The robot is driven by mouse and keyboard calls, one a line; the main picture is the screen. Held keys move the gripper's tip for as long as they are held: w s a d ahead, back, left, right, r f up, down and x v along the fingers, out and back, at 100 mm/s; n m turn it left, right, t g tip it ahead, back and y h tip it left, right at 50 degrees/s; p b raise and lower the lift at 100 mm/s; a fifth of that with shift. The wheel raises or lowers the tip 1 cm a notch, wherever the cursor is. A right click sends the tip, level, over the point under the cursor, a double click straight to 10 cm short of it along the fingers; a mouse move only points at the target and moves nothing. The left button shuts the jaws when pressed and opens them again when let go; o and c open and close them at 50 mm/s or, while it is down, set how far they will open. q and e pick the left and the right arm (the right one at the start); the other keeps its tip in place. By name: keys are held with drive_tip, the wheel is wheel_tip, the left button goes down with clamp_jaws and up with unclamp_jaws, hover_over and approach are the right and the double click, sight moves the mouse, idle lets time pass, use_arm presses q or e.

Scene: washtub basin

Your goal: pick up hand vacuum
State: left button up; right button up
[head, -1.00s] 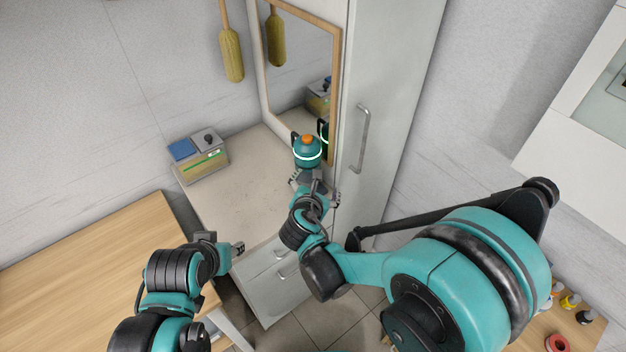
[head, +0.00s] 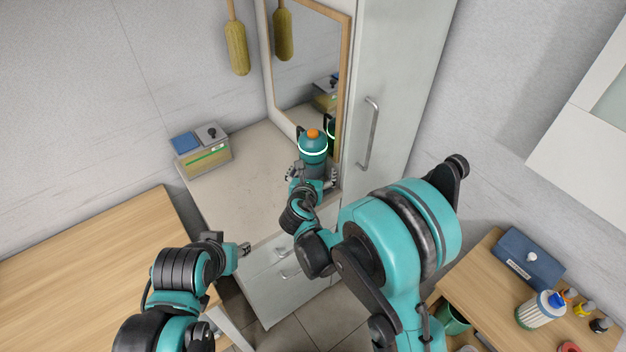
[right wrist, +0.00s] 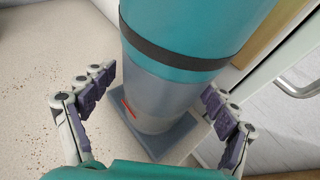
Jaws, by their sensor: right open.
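The hand vacuum (head: 313,146) is a teal cylinder with an orange top and a pale ring. It stands upright on the pale cabinet top (head: 235,190), beside the mirror. In the right wrist view its teal body and grey lower part (right wrist: 160,92) rise from a dark square base (right wrist: 170,140). Gaps show between the fingers and the vacuum. My left gripper (head: 244,249) is away from it, near the cabinet's front left; its finger opening is too small to judge.
A tall white cabinet (head: 395,80) with a handle stands close on the right. A mirror (head: 310,65) is behind the vacuum. A small box (head: 203,152) sits at the back left. Crumbs (right wrist: 40,110) lie left of the vacuum. A wooden table (head: 90,260) is at left.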

drive_tip(key=shift+r, duration=0.1)
drive_tip(key=shift+c, duration=0.4)
drive_tip(key=c, duration=1.3)
